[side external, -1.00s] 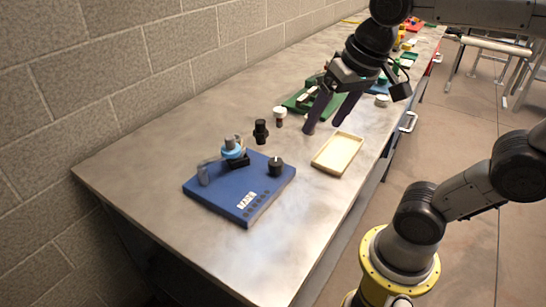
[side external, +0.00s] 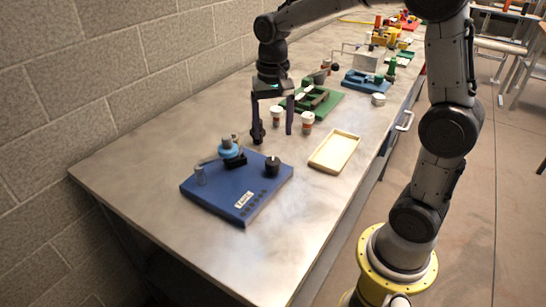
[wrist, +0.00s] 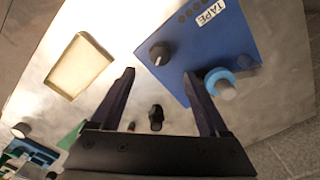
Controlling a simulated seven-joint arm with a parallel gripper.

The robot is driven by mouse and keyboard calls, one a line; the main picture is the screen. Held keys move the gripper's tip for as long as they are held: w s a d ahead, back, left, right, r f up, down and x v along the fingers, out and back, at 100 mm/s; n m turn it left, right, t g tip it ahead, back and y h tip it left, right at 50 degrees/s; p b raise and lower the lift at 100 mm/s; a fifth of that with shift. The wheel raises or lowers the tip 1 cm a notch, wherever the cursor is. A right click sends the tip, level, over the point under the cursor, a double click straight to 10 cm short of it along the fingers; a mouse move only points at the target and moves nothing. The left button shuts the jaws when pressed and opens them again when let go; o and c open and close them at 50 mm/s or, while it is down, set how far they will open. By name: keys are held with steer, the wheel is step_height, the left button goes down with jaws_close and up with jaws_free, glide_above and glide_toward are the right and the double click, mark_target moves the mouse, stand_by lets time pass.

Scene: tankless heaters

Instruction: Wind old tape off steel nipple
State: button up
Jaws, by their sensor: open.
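A blue board (side external: 225,200) lies on the bench, with a white label reading TAPE in the wrist view. At its back edge a grey metal piece (side external: 227,142) stands with a light blue ring (side external: 229,152) around it; I cannot tell for sure that this is the steel nipple. The ring also shows in the wrist view (wrist: 216,76), just right of my right finger. A black knob (side external: 272,167) and a small grey cylinder (side external: 200,175) are on the board. My gripper (side external: 273,136) is open and empty, pointing down behind the board. A black fitting (wrist: 156,117) shows between its fingers.
A shallow beige tray (side external: 321,165) lies right of the board. Two white-capped brown pieces (side external: 307,123) (side external: 277,115) stand behind my gripper. A green tray (side external: 322,103), a blue fixture (side external: 365,82) and a white disc (side external: 378,99) are farther back. The near bench top is bare.

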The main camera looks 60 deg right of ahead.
mark_target(273, 161)
step_height(273, 161, down, 9)
steer(key=shift+f, duration=0.15)
stand_by(0.4)
jaws_close()
steer(key=shift+n, duration=0.3)
steer(key=n, duration=0.4)
steer(key=shift+n, duration=0.3)
steer(key=shift+d+n, duration=0.1)
steer(key=shift+n, duration=2.1)
